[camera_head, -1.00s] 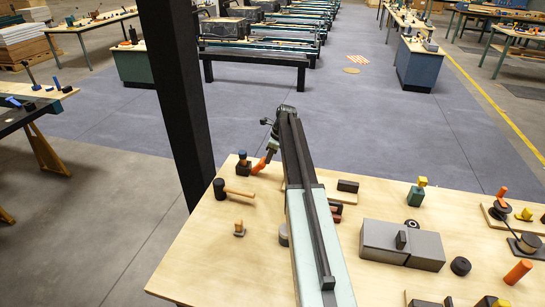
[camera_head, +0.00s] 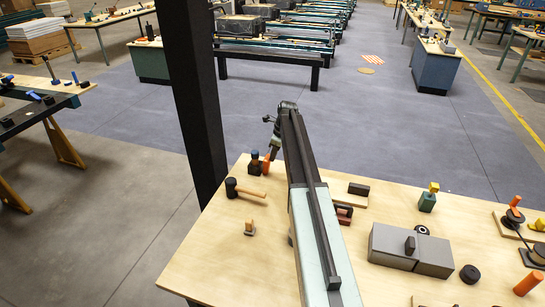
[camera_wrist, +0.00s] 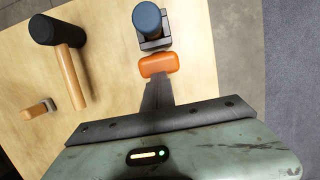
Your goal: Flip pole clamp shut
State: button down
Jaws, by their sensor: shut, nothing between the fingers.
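The pole clamp (camera_head: 254,161) stands near the table's far left corner. In the wrist view the blue post (camera_wrist: 148,20) sits in the grey clamp body (camera_wrist: 153,43), with the orange lever end (camera_wrist: 158,65) just below. My gripper (camera_wrist: 158,84) is shut and empty, its tip right at the orange end; I cannot tell if they touch. In the head view my gripper (camera_head: 273,145) is small and partly merged with the lever.
A grey box (camera_head: 410,250) and several small parts sit right of the arm. A black pillar (camera_head: 196,100) rises close beyond the table's left edge.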

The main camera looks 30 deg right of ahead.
jog(key=shift+w+a+r, duration=0.1)
jog(key=shift+w+a, duration=0.15)
jog(key=shift+w, duration=0.1)
notch_tip(320, 180, up, 10)
jog(key=p, duration=1)
jog(key=shift+s+d, duration=0.35)
jog(key=shift+s, duration=0.05)
